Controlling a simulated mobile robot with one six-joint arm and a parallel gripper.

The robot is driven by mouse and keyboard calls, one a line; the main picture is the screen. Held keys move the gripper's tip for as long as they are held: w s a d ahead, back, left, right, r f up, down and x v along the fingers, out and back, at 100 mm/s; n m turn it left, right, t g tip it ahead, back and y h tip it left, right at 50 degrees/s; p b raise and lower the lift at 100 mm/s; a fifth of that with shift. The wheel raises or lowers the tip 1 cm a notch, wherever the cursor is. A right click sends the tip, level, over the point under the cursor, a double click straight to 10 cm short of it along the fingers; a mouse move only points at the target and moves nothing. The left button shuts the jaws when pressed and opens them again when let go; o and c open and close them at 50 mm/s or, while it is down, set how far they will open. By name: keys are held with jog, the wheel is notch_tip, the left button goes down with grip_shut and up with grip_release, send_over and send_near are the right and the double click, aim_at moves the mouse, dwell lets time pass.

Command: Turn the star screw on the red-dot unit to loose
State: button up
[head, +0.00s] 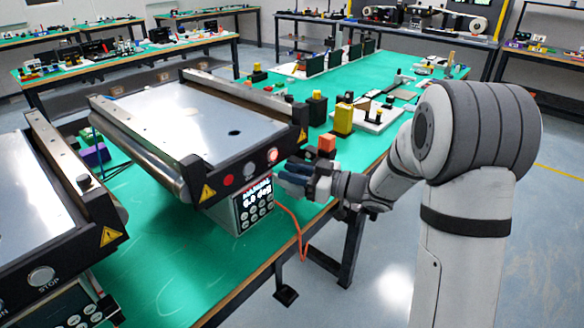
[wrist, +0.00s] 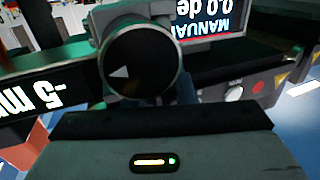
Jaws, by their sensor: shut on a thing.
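The red-dot unit (head: 205,165) is the middle mini conveyor, with a red dot (head: 228,180) on its dark front rail. My gripper (head: 292,180) is at the right end of this unit, beside its control box (head: 252,205). In the wrist view, a round black knob (wrist: 143,62) with a pale triangle mark sits straight ahead of my gripper; I take it as the star screw, though no star shape shows. My gripper is shut on it. The fingertips and the contact are hidden in both views. The triangle points left and slightly down.
A second conveyor (head: 30,200) stands at the left. An orange cable (head: 297,222) hangs beside the control box. Yellow-black posts (head: 343,119) and an orange block (head: 326,144) stand close behind my gripper. Upside-down displays flank the knob in the wrist view. Open floor lies right of the table.

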jog(key=shift+r+n+g+y, duration=0.1)
jog(key=shift+n+g+y, duration=0.2)
jog(key=shift+n+g, duration=0.45)
jog(key=o, duration=1)
jog(key=v, duration=0.7)
jog(key=shift+d+p, duration=0.3)
jog(key=shift+d, duration=0.1)
